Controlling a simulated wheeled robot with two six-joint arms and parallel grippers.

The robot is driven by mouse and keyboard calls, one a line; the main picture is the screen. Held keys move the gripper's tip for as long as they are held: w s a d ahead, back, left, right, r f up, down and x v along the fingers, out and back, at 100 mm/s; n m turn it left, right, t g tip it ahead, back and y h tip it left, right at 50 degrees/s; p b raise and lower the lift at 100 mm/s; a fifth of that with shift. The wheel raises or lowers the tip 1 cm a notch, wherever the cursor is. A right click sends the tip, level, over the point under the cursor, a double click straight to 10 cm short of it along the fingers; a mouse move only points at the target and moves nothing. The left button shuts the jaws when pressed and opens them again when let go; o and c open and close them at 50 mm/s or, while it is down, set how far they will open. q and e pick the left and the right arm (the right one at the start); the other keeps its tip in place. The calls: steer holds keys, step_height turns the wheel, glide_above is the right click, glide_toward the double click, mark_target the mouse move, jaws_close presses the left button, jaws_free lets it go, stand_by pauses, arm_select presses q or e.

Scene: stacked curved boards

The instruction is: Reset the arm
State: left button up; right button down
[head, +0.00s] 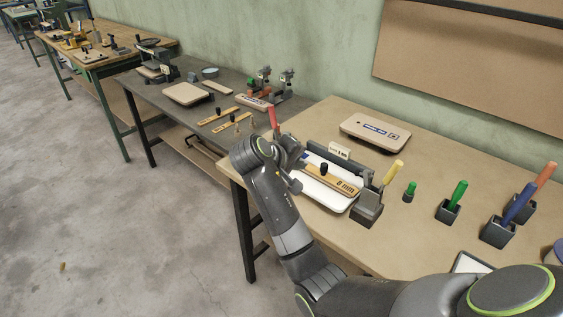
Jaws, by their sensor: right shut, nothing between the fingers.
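My right arm comes in from the lower right and bends up, with its wrist over the left end of the near table (420,240). My right gripper (292,172) is small and partly hidden by my wrist. It is shut and holds nothing, just left of a pale curved board (318,193) in a dark fixture. A wooden strip (345,186) with a black knob lies across that board. A red upright object (273,120) shows just behind my wrist, and its lower end is hidden. My left gripper is not in view.
Another curved board (375,133) lies at the table's back. A yellow marker (393,172), a green marker (458,194) and a blue marker (518,203) stand in dark holders. A dark table (200,125) with tools adjoins on the left. Open floor (90,220) lies left.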

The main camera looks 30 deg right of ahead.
steer(key=b+v, duration=0.1)
steer(key=v, duration=0.8)
steer(key=s+d+f+m+y, duration=0.15)
steer(key=s+d+f, duration=0.35)
steer(key=f, duration=0.5)
steer(key=s+d+f+n+y, duration=0.1)
steer(key=s+d+f+y, duration=0.15)
steer(key=s+f, duration=0.65)
steer(key=s+a+f+m+y, duration=0.1)
steer(key=s+f+y, duration=0.15)
steer(key=s, duration=0.65)
steer(key=s+f+m+y, duration=0.1)
steer(key=s+f, duration=0.2)
steer(key=s, duration=0.6)
step_height(320, 180, down, 26)
steer(key=d+g, duration=0.1)
steer(key=g, duration=0.1)
steer(key=s+f+g+y, duration=0.1)
steer(key=s+f, duration=1.4)
steer(key=shift+s+a, duration=0.4)
steer(key=shift+a, duration=0.1)
